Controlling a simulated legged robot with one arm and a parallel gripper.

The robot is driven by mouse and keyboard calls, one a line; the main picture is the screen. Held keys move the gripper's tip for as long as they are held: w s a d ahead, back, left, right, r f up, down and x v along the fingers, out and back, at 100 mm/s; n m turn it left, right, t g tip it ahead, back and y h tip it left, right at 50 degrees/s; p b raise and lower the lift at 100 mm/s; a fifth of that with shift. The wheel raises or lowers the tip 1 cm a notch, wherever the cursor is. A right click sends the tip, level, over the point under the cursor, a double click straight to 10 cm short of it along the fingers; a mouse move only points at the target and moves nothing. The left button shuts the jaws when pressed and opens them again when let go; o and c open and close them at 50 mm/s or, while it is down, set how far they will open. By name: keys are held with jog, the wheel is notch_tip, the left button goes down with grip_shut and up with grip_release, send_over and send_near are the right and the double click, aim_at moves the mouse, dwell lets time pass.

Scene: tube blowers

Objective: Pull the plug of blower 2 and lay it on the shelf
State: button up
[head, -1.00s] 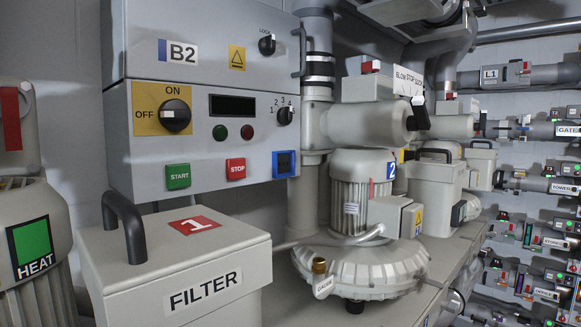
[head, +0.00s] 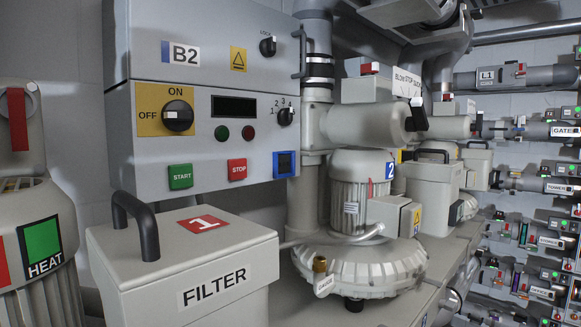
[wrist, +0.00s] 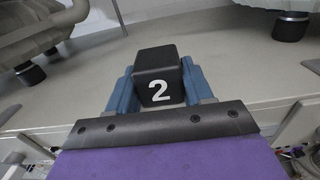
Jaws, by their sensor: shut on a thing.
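In the wrist view my gripper (wrist: 160,98) is shut on a black plug (wrist: 158,72) marked with a white 2. The plug sits between the two blue fingers, with the pale shelf surface (wrist: 200,40) behind it. I cannot tell whether the plug touches that surface. In the head view blower 2 (head: 360,190) has a ribbed grey motor with a blue 2 label and a round pale casing (head: 365,268). My gripper and the plug do not show in the head view.
A filter box (head: 185,255) marked 1 stands at the front left, beside a HEAT unit (head: 38,240). The B2 control panel (head: 215,125) hangs above. Labelled pipes (head: 520,77) line the right wall. In the wrist view black feet (wrist: 290,27) stand on the surface.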

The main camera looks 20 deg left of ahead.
dwell(0.3)
jog(key=o, duration=1.4)
jog(key=shift+f, duration=0.1)
jog(key=shift+s+d, duration=0.15)
jog(key=shift+d, duration=0.4)
jog(key=shift+p+v, duration=1.85)
jog(key=shift+v, duration=10.3)
jog(key=shift+f, duration=0.1)
